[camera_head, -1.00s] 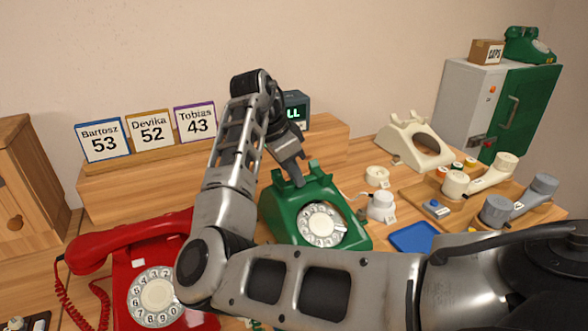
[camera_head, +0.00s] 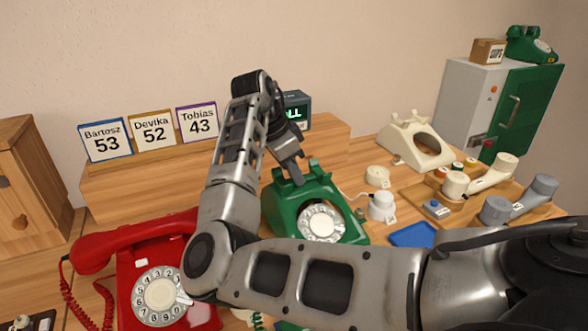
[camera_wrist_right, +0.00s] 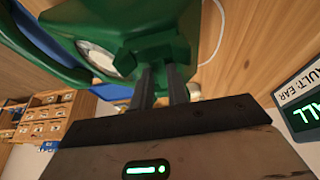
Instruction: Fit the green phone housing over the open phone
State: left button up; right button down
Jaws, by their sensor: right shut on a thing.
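The green phone housing (camera_head: 282,212) with its white dial (camera_head: 321,223) is in the middle of the head view, near the desk. My right gripper (camera_head: 292,177) is shut on its cradle part at the top back. In the wrist view the gripper's two fingers (camera_wrist_right: 163,86) grip a green block of the housing (camera_wrist_right: 150,30). The open phone cannot be made out; my right arm and the housing cover the desk there. I cannot tell whether the housing touches anything below. My left gripper is in neither view.
A red phone (camera_head: 125,268) stands at left, close to my arm. A cream housing (camera_head: 395,142), a white cup-like part (camera_head: 381,208), a blue tray (camera_head: 412,235) and a wooden tray (camera_head: 415,196) with handsets lie at right. A wooden shelf (camera_head: 150,190) with name cards stands behind.

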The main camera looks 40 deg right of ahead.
jog(key=shift+r, duration=0.1)
dwell(0.5)
jog(key=shift+p, duration=0.5)
jog(key=shift+f, duration=0.9)
jog(key=c, duration=1.3)
grip_release()
